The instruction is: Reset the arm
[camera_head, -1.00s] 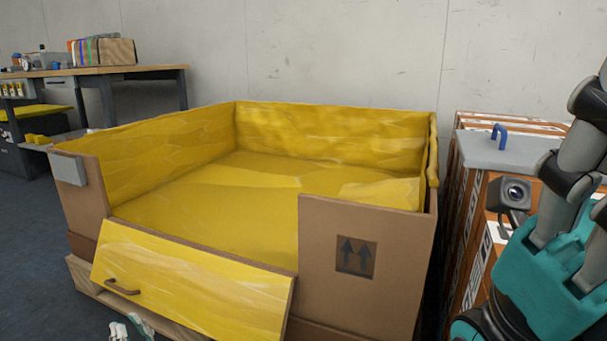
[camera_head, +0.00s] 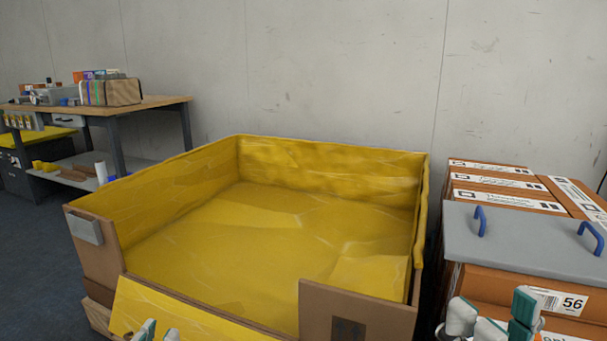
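My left gripper (camera_head: 158,333) barely shows at the bottom edge, in front of the lowered yellow flap of the big bin. Its two pale and teal fingertips stand a little apart with nothing seen between them; the rest is cut off. My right gripper (camera_head: 492,313) is at the bottom right, in front of the stacked orange-brown boxes. Its teal and pale fingers are spread and I see no object between them. The large cardboard bin (camera_head: 368,315) with a yellow lining is empty inside.
A grey panel with blue handles (camera_head: 515,232) lies on the orange-brown boxes (camera_head: 500,285); a label with a barcode and "56" (camera_head: 562,302) shows below it. A wooden-topped workbench (camera_head: 155,102) with books and bins stands at the back left. Dark floor is clear at left.

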